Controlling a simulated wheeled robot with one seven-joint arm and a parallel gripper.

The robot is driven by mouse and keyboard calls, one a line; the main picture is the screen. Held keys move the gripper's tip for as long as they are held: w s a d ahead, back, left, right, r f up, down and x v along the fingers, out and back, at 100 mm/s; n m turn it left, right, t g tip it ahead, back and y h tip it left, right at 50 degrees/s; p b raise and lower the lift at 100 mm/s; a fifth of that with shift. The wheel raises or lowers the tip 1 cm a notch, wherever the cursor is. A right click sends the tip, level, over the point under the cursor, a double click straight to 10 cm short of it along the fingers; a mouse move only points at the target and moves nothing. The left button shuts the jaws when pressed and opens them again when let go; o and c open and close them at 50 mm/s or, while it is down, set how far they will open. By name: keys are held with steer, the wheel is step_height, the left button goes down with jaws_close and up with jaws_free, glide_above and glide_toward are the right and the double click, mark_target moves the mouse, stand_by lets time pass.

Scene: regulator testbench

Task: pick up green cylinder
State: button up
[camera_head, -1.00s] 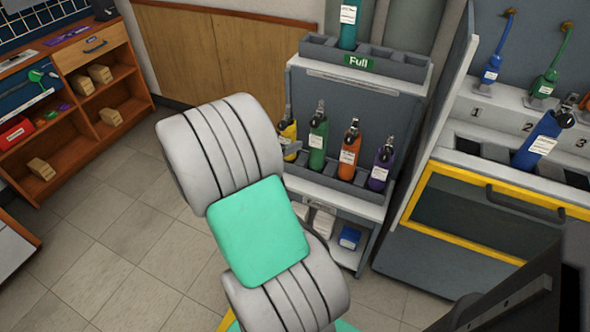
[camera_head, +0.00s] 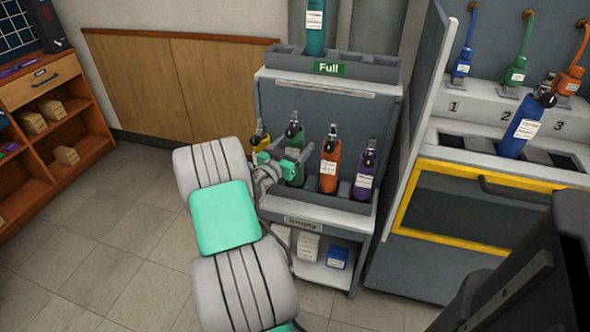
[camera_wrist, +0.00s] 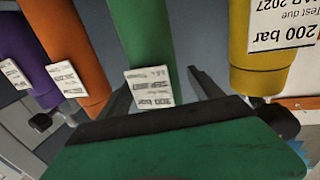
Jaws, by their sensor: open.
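The green cylinder (camera_head: 295,141) stands in the lower bin of the rack, between the yellow cylinder (camera_head: 260,141) and the orange cylinder (camera_head: 331,162). It has a white label and a dark valve on top. My gripper (camera_head: 300,157) is open at the green cylinder, with its fingers pointing toward the rack. In the wrist view the green cylinder (camera_wrist: 142,38) appears upside down between the two fingers (camera_wrist: 163,92), with its label just beyond the palm. Contact between fingers and cylinder cannot be told. My arm hides part of the cylinder's lower body in the head view.
The purple cylinder (camera_head: 366,170) stands right of the orange one in the same bin. The upper shelf marked Full (camera_head: 388,72) holds a teal cylinder (camera_head: 315,28). At right, a testbench (camera_head: 470,172) holds a blue cylinder (camera_head: 524,126). Open floor lies at left.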

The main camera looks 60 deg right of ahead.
steer(key=shift+c, duration=0.4)
jaws_close()
steer(key=shift+r, duration=0.25)
